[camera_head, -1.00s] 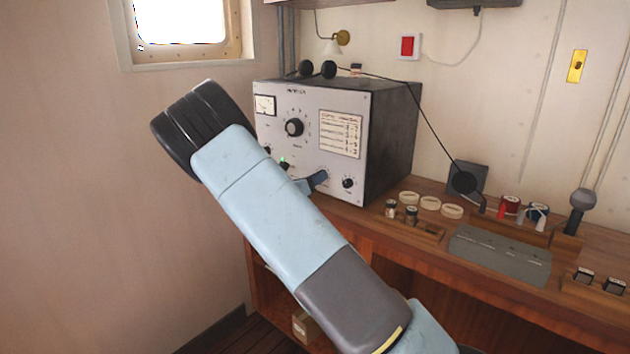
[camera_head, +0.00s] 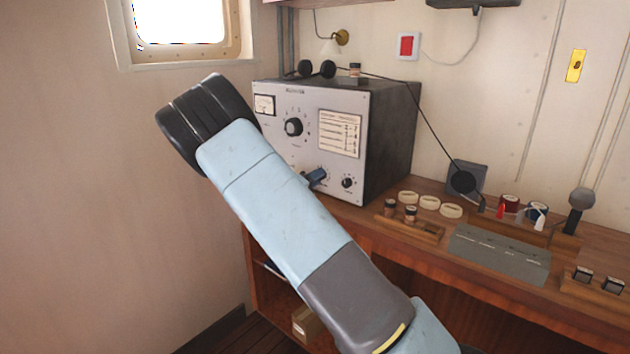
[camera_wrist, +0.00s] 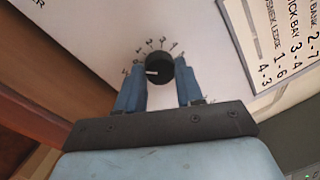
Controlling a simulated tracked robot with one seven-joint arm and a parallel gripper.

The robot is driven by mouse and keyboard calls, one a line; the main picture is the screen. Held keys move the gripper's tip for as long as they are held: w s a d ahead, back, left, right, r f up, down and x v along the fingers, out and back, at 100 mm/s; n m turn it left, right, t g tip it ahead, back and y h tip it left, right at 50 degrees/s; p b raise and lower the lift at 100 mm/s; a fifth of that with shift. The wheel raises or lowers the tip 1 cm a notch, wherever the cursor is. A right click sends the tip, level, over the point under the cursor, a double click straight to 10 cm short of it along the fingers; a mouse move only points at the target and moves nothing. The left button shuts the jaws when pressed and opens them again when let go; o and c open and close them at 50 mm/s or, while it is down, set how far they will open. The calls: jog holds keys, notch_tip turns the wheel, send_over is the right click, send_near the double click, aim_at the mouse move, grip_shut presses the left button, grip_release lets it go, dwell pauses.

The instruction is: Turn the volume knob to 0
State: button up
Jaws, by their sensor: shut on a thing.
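A black round knob (camera_wrist: 158,70) sits on the pale radio panel between my gripper's two blue fingers in the wrist view. Its white pointer line points left in that view. My gripper (camera_wrist: 161,82) is shut on this knob, one finger on each side. In the head view my gripper (camera_head: 315,177) is at the lower middle of the radio's front (camera_head: 294,153), and the knob itself is hidden there. I cannot read a label naming it as volume.
A larger black knob (camera_head: 293,127) is higher on the panel, and a small one (camera_head: 347,183) is to the right. The radio stands on a wooden desk (camera_head: 385,255). Small jars (camera_head: 390,207) and a grey plate (camera_head: 500,255) lie right. A wall is left.

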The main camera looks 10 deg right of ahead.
jog(key=shift+f, duration=0.15)
dwell(0.3)
jog(key=o, duration=1)
jog(key=shift+o, duration=0.2)
jog(key=shift+a, duration=0.1)
jog(key=v, duration=1.3)
jog(key=shift+s+a, duration=0.15)
jog(key=shift+s, duration=0.1)
